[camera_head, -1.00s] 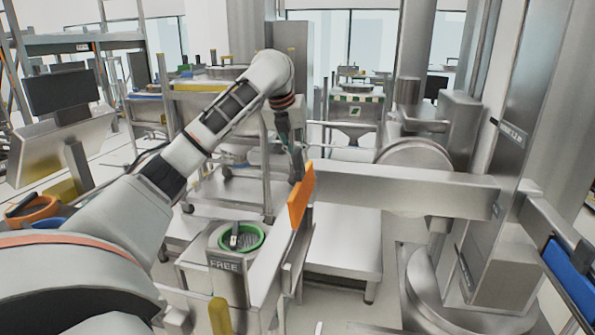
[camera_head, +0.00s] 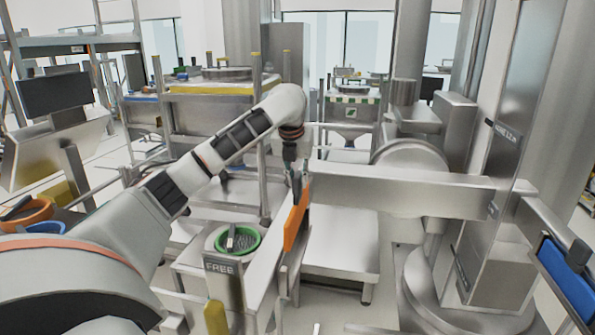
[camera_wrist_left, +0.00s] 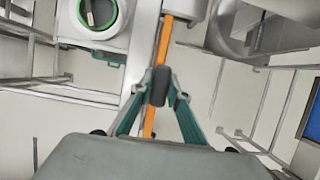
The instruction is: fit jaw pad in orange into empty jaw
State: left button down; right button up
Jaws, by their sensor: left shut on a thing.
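The orange jaw pad (camera_head: 296,222) is a flat upright plate at the left end of the lifter's horizontal metal beam (camera_head: 410,190). My left gripper (camera_head: 297,172) is shut on its top edge. The bare metal jaw (camera_head: 288,272) runs along the pad's lower side; I cannot tell whether they touch or how well they line up. In the left wrist view the fingers (camera_wrist_left: 158,86) are closed together over the pad, which shows edge-on as a thin orange strip (camera_wrist_left: 166,42). The opposite jaw holds a blue pad (camera_head: 568,278) at the right. My right gripper is not in view.
A metal stand labelled FREE (camera_head: 222,275) with a green-rimmed round opening (camera_head: 250,247) is close left of the pad. An orange-rimmed bowl (camera_head: 38,212) is at the far left. The lifter's column (camera_head: 510,140) rises at the right. A low steel platform (camera_head: 340,250) lies behind.

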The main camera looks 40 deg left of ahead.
pick_arm(q)
jog(key=shift+f, duration=6.25)
jog(key=c, duration=1.8)
grip_release()
jog(key=shift+c, duration=0.2)
jog(key=v, duration=1.2)
jog(key=shift+s, duration=0.1)
